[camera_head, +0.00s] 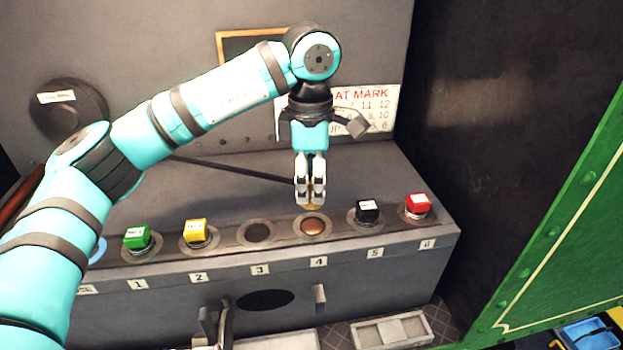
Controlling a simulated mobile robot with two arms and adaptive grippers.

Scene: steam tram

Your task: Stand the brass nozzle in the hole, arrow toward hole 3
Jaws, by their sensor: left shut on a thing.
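My left gripper (310,197) comes down from above and is shut on the brass nozzle (314,206). Only a little brass shows between and below the fingertips; the arrow on it cannot be made out. The gripper is over the hole with label 4 (314,227), which shows a copper-brown round inside its ring. I cannot tell whether the nozzle touches it. Hole 3 (259,232), to its left, is dark and empty. My right gripper is not in view.
A green block (136,238) stands at 1, a yellow one (196,231) at 2, a black one (368,211) at 5 and a red one (417,205) at 6. A marked sign (380,97) hangs behind. A green panel (570,225) is at right.

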